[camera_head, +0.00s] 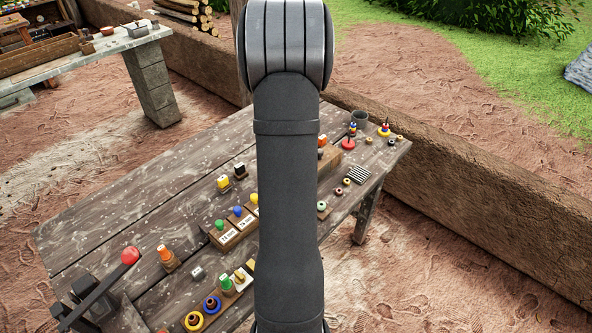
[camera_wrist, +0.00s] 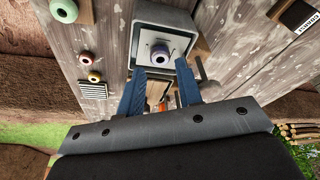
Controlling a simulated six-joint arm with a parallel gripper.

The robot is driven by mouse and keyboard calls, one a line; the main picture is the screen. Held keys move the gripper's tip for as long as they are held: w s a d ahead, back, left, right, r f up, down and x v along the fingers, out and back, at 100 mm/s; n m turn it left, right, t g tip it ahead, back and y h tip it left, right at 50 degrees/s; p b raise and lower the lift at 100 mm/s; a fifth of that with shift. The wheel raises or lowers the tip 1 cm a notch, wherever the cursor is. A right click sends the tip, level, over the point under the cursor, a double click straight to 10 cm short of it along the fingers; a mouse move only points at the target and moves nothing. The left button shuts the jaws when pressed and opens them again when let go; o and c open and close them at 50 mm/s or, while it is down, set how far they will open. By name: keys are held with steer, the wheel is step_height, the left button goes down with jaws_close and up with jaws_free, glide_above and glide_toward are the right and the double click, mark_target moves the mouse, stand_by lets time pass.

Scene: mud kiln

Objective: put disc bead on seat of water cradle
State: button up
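In the wrist view, a grey, square-walled holder (camera_wrist: 178,20) with a pale inside lies ahead of my gripper; it looks like the water cradle, though I cannot be sure. In the head view my arm hides the holder and gripper.
A labelled wooden block (camera_head: 229,235) with coloured balls and a red-topped lever (camera_head: 130,256) stand further left.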

steer(key=v, duration=0.9)
steer(key=x, duration=1.1)
steer(key=shift+w+f, duration=0.1)
steer(key=shift+f, duration=0.3)
steer(key=shift+w+r, duration=0.1)
steer(key=shift+r, duration=1.25)
steer(key=shift+f, duration=0.1)
